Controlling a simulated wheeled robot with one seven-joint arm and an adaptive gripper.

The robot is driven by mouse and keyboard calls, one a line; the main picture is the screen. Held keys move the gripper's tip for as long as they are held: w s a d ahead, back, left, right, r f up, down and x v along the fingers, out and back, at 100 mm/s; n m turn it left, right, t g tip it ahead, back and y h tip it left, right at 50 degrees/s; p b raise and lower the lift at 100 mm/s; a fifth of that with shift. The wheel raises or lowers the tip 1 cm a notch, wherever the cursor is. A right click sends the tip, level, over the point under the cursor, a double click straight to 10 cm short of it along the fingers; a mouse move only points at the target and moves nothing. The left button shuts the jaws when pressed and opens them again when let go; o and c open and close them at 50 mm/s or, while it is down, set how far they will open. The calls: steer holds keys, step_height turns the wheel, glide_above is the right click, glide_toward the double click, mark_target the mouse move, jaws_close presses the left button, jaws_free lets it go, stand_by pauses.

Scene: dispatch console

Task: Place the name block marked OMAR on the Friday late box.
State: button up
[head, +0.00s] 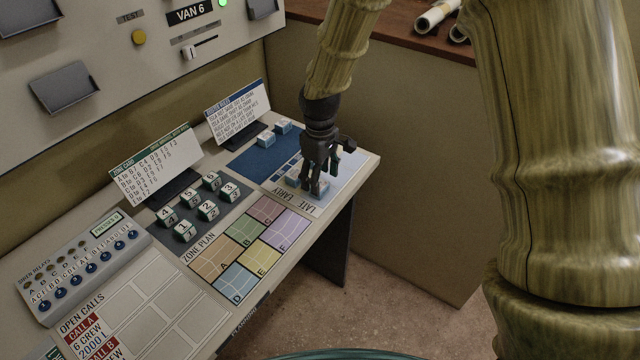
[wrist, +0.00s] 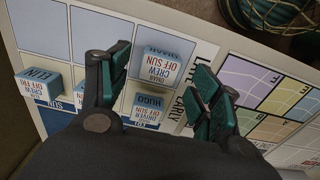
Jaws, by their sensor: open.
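The OMAR block (wrist: 158,66), white-topped and marked CREW OFF SUN, sits upright in a pale roster box (wrist: 176,42) beside the LATE label, in the wrist view. That box is in the end column, whose small day label is hard to read. My gripper (wrist: 165,85) is open, with one finger on each side of the block and visible gaps between. In the head view my gripper (head: 314,186) is low over the roster board and partly hides the blocks there. The HUGO block (wrist: 149,108) sits in the row below, beside the EARLY label.
The ELIN block (wrist: 43,80) stands farther left, and another block is partly hidden behind my left finger. Two blocks (head: 274,134) stand on the blue area. The zone plan (head: 250,245) and numbered blocks (head: 208,210) lie nearby. A roster rules card (head: 238,110) stands behind.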

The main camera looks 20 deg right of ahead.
step_height(320, 180, up, 9)
steer(key=b, duration=0.1)
stand_by(0.4)
